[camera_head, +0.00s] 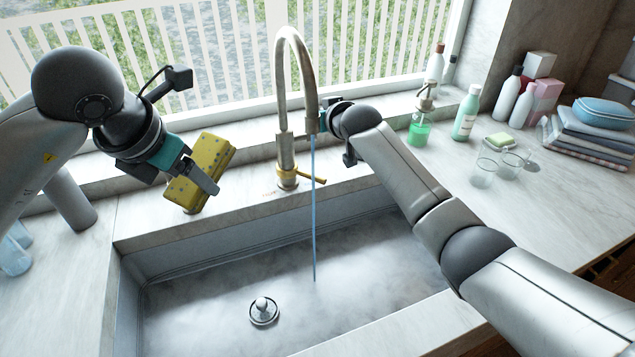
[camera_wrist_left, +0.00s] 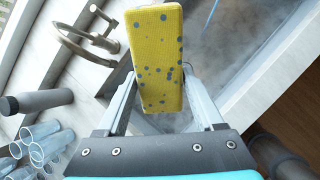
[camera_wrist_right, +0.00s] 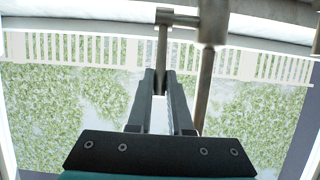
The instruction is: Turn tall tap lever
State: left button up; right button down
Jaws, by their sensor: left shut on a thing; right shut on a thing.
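The tall metal tap (camera_head: 281,95) stands behind the sink, with a thin blue stream of water (camera_head: 314,225) falling from its spout. A brass-coloured lever (camera_head: 312,177) sticks out to the right at its base. My right gripper (camera_wrist_right: 160,88) is shut on a thin metal rod (camera_wrist_right: 162,50) joined by a short crosspiece to the tap's tube. In the head view its fingers are hidden beside the spout. My left gripper (camera_head: 197,180) is shut on a yellow sponge with dark spots (camera_head: 208,158), held left of the tap; the sponge also shows in the left wrist view (camera_wrist_left: 157,60).
A drain plug (camera_head: 264,311) sits in the sink basin (camera_head: 190,300). Right of it on the counter stand a green soap dispenser (camera_head: 419,130), bottles (camera_head: 466,115), glasses (camera_head: 485,170) and folded towels (camera_head: 590,145). Several glasses (camera_wrist_left: 45,150) show at the left.

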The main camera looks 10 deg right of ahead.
jog(key=shift+w+r+g, duration=0.1)
jog(key=shift+w+g, duration=0.2)
jog(key=shift+g, duration=0.1)
jog(key=shift+r, duration=0.1)
jog(key=shift+w+a+r+g, duration=0.2)
jog(key=shift+w+g, duration=0.25)
jog(key=shift+g, duration=0.15)
jog(key=shift+w+g+h, duration=0.3)
jog(key=shift+g, duration=0.2)
jog(key=c, duration=1)
grip_release()
